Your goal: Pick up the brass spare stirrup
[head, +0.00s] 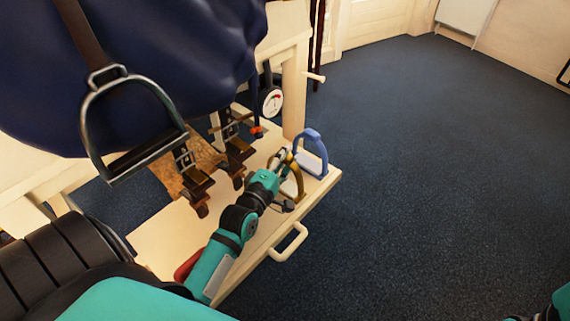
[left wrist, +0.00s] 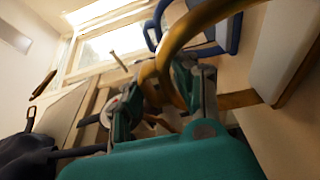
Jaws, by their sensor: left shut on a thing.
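The brass stirrup (head: 297,178) stands upright near the right end of a pale wooden tray or drawer (head: 320,189). My left gripper (head: 282,158) reaches it from the lower left and is shut on its upper arch. In the left wrist view the brass stirrup (left wrist: 184,35) curves large across the top, between my left gripper's fingers (left wrist: 170,88). Whether its foot touches the tray I cannot tell. Only a bit of my right arm shows at the lower right corner of the head view; its fingers are out of sight.
A blue stirrup (head: 315,143) stands just beyond the brass one. Brown straps with buckles (head: 238,150) lie to the left. A steel stirrup (head: 86,118) hangs from the dark blue saddle (head: 190,60). A dial gauge (head: 271,101) hangs behind. The floor to the right is clear.

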